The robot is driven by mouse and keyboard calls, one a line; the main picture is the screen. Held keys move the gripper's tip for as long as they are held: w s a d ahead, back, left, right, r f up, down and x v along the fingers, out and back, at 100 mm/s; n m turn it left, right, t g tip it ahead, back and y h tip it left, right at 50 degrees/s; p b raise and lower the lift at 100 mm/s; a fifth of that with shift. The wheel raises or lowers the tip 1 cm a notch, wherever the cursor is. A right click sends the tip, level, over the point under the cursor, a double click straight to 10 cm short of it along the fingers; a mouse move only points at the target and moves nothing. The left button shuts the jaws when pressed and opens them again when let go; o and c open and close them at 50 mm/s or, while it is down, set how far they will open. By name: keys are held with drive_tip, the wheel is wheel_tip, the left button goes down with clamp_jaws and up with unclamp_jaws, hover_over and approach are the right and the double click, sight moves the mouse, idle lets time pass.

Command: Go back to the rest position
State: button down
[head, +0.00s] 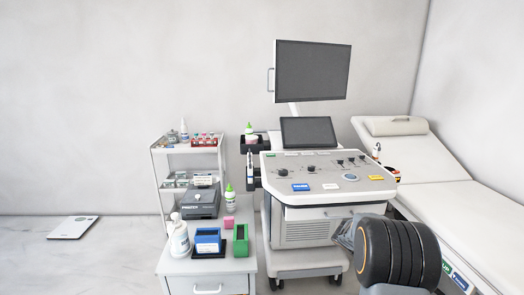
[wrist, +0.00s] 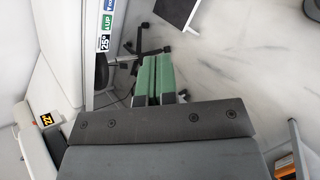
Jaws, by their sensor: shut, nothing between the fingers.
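My gripper (wrist: 153,78) shows in the wrist view as two green fingers side by side, shut with nothing between them. In the head view a dark rounded part of my arm shows at the lower right, in front of the examination bed (head: 466,205). The fingers cannot be seen in the head view.
An ultrasound cart (head: 308,216) with a monitor (head: 312,70) stands in the middle, close to my arm. Left of it are a white cabinet (head: 175,266) holding bottles and boxes, and a shelf trolley (head: 158,172). A scale (head: 73,227) lies on open floor at far left.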

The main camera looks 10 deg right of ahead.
drive_tip(key=s+a+r+m+t+y+p, duration=0.1)
drive_tip(key=s+a+r+t+y+p, duration=0.1)
drive_tip(key=a+r, duration=0.7)
drive_tip(key=s+a+r+m+t+y+p, duration=0.2)
drive_tip(key=s+a+r+y+p, duration=0.2)
drive_tip(key=s+a+r+p, duration=0.2)
drive_tip(key=s+a+r+m+t+y+p, duration=0.1)
drive_tip(key=s+a+r+p, duration=0.4)
drive_tip(key=a+r, duration=0.7)
drive_tip(key=a+t+y+p, duration=0.1)
drive_tip(key=a+y+p, duration=0.1)
drive_tip(key=shift+r+m+t+p, duration=0.3)
drive_tip(key=shift+t, duration=0.1)
drive_tip(key=shift+s, duration=0.1)
